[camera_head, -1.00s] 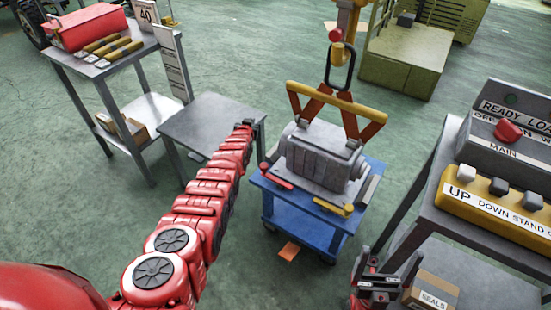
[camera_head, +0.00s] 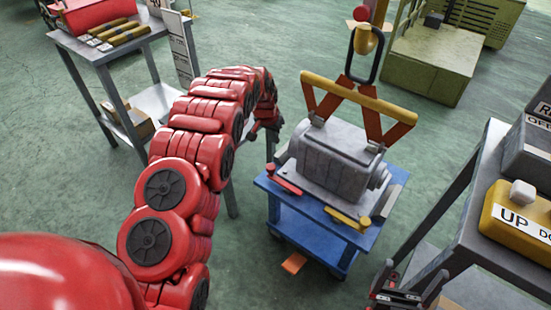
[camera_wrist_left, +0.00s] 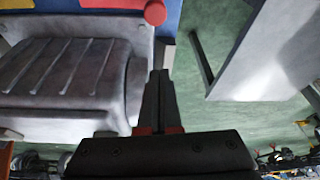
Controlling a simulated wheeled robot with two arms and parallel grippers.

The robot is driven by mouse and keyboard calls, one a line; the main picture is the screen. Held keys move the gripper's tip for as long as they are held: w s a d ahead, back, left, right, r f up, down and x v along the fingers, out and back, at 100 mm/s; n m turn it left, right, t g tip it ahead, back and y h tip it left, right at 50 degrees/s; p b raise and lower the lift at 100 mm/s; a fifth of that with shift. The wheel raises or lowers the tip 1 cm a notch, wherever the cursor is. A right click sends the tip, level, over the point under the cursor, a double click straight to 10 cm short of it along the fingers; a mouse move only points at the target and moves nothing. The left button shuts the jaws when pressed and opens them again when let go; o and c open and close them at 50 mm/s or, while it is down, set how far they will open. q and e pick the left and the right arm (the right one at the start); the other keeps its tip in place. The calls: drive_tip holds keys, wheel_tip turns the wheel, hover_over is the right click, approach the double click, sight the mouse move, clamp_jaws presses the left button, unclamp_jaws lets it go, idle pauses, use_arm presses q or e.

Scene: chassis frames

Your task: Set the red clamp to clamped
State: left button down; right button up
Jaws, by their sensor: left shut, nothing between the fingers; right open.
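The red clamp (camera_head: 284,183) is a red bar with a round red knob on the near left edge of the blue cart (camera_head: 318,211), beside the grey machine block (camera_head: 336,157). In the left wrist view the clamp's knob (camera_wrist_left: 155,12) and part of its bar show at the top edge, beyond my fingertips. My left gripper (camera_wrist_left: 160,75) is shut and empty, apart from the clamp. In the head view my left arm bends over so its hand is left of the block. My right gripper (camera_head: 408,277) is open and empty at the lower right.
A yellow clamp (camera_head: 347,218) sits on the cart's near right side. A yellow-and-orange lifting frame (camera_head: 358,97) hangs from a hook (camera_head: 367,40) over the block. A bench with a yellow button box (camera_head: 517,212) stands right. A grey shelf unit (camera_head: 88,48) stands left.

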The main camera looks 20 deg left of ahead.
use_arm(q)
drive_tip(key=b+x, duration=1)
drive_tip(key=shift+f, duration=0.25)
drive_tip(key=s+p, duration=0.2)
drive_tip(key=p, duration=0.4)
drive_tip(key=s+p, duration=0.2)
drive_tip(key=p, duration=0.4)
drive_tip(key=shift+a+r, duration=0.2)
drive_tip(key=shift+a, duration=0.2)
drive_tip(key=shift+f, duration=0.1)
